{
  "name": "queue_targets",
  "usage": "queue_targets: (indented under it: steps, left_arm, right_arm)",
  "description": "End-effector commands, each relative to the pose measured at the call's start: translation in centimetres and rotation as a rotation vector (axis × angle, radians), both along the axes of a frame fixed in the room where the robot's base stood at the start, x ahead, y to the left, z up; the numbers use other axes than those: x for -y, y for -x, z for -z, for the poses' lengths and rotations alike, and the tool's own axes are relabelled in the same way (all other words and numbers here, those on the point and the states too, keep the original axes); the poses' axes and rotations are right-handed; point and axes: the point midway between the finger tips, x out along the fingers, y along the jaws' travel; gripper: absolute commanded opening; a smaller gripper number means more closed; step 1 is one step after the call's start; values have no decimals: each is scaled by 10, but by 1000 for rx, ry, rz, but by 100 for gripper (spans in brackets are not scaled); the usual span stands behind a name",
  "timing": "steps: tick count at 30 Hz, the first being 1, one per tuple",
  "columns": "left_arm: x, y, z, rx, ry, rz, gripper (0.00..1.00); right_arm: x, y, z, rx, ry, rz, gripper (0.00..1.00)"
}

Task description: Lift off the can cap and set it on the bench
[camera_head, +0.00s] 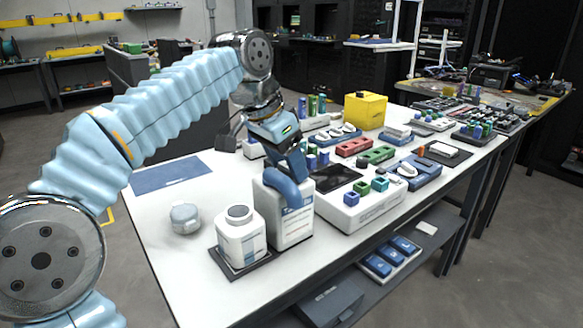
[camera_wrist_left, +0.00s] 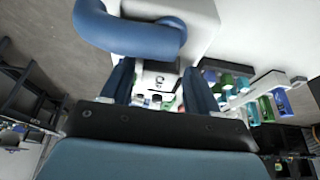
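A white can (camera_head: 290,222) stands upright on the bench, with a curved blue part (camera_head: 283,188) at its top. The blue part also shows large at the top of the left wrist view (camera_wrist_left: 130,32). My left gripper (camera_head: 294,165) points down just above and behind the can; its two dark fingers (camera_wrist_left: 158,85) stand apart with nothing visibly held between them. It partly hides the can's top, so I cannot tell where the cap sits. A white jar (camera_head: 241,245) with a grey top (camera_head: 238,212) stands left of the can. My right gripper is out of view.
A rounded grey container (camera_head: 184,217) and a blue mat (camera_head: 170,174) lie on the left of the bench (camera_head: 190,262). A white device (camera_head: 360,210), coloured blocks and a yellow box (camera_head: 366,110) crowd the right. The front left is mostly clear.

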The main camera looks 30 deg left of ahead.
Motion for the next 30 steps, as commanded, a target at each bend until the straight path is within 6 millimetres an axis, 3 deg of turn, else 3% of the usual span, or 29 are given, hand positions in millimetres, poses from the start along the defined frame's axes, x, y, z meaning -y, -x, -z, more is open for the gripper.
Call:
queue_targets:
  steps: [1,9,20,25,30]
  left_arm:
    - [0,0,0,0,0,0,52]
    - [0,0,0,0,0,0,13]
    - [0,0,-7,0,0,1,13]
    - [0,-1,-31,3,0,1,13]
    - [7,31,-71,7,2,3,13]
  right_arm:
    - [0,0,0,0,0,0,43]
    - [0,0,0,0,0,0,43]
    - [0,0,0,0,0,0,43]
    - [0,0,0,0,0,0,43]
    - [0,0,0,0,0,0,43]
